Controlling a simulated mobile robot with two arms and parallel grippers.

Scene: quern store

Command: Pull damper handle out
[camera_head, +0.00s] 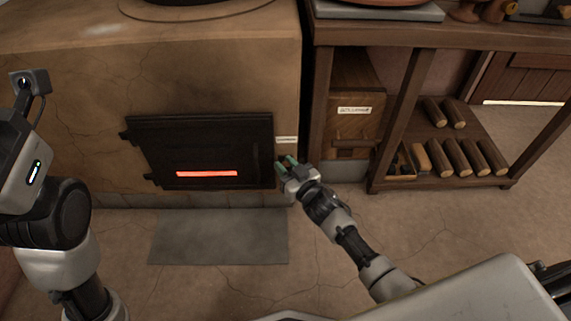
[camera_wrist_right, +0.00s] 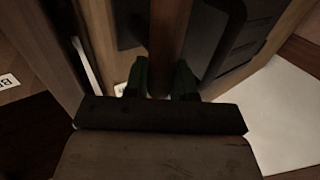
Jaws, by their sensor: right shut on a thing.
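My right gripper (camera_head: 286,162) is at the right end of the stove front, just below a small pale label (camera_head: 287,140) and beside the dark stove door. In the right wrist view, its two green fingertips (camera_wrist_right: 161,82) are shut on a brown rounded bar, which I take as the damper handle (camera_wrist_right: 170,40). The handle runs away from me between the fingers. In the head view the gripper hides the handle, so how far it is out cannot be told. My left arm stands at the left edge, and its fingers are not in view.
The stove door (camera_head: 205,150) is closed, with a glowing red slot (camera_head: 207,174). A grey floor plate (camera_head: 218,238) lies below it. A wooden bench (camera_head: 411,100) with several logs on its low shelf stands to the right, close to my right gripper. The floor between is clear.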

